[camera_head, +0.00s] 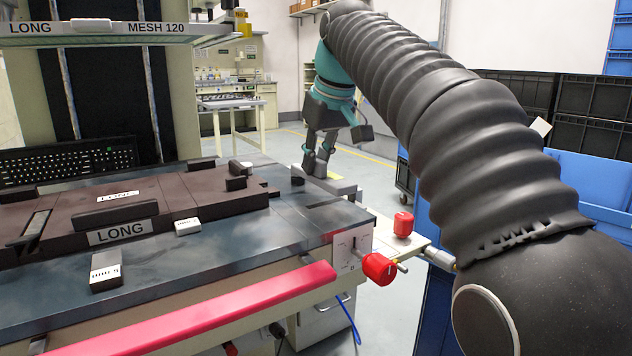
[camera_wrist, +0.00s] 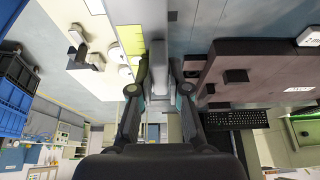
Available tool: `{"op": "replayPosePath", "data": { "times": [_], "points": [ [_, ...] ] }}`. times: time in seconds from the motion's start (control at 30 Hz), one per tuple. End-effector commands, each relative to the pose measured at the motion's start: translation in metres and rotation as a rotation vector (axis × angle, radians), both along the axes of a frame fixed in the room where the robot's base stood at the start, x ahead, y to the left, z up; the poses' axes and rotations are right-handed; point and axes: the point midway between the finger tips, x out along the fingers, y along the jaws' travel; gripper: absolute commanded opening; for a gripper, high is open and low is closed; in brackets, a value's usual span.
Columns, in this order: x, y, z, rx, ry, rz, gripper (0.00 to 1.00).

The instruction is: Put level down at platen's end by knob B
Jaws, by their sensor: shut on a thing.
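My gripper (camera_head: 317,170) hangs above the right far end of the dark platen (camera_head: 330,216). In the wrist view my gripper (camera_wrist: 161,88) is shut on a narrow grey piece, which looks like the level (camera_wrist: 158,72). In the head view the level is hard to tell from the grey parts by the fingertips. A red knob (camera_head: 377,268) sticks out of the pale panel (camera_head: 352,252) at the platen's near right corner; its lettering is too small to read. I cannot tell whether the level touches the platen.
A dark brown frame marked LONG (camera_head: 160,200) lies on the platen. White-topped blocks (camera_head: 106,272) and (camera_head: 188,226) sit near it. A red piece (camera_head: 403,223) stands on a pale side shelf. A pink bar (camera_head: 200,312) edges the front. Blue and black crates (camera_head: 585,140) stand right.

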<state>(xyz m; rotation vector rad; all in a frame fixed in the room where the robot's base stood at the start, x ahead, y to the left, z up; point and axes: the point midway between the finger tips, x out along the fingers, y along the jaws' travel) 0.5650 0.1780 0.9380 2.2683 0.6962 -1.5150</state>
Motion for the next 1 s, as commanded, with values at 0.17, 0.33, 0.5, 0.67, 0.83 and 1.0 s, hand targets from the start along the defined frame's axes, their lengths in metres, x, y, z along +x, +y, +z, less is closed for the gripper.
{"op": "replayPosePath", "data": {
  "times": [0.17, 0.33, 0.5, 0.67, 0.83, 1.0],
  "points": [
    [0.001, 0.001, -0.020, -0.001, 0.001, 0.000, 0.00],
    [0.001, 0.000, -0.039, 0.000, 0.000, 0.000, 0.00],
    [0.001, 0.000, -0.041, 0.000, -0.001, 0.000, 0.00],
    [0.001, 0.000, -0.041, -0.001, -0.001, 0.000, 0.00],
    [0.001, 0.000, -0.042, 0.000, 0.000, 0.000, 0.41],
    [0.001, 0.000, -0.042, 0.000, 0.000, 0.000, 0.41]
  ]
}}
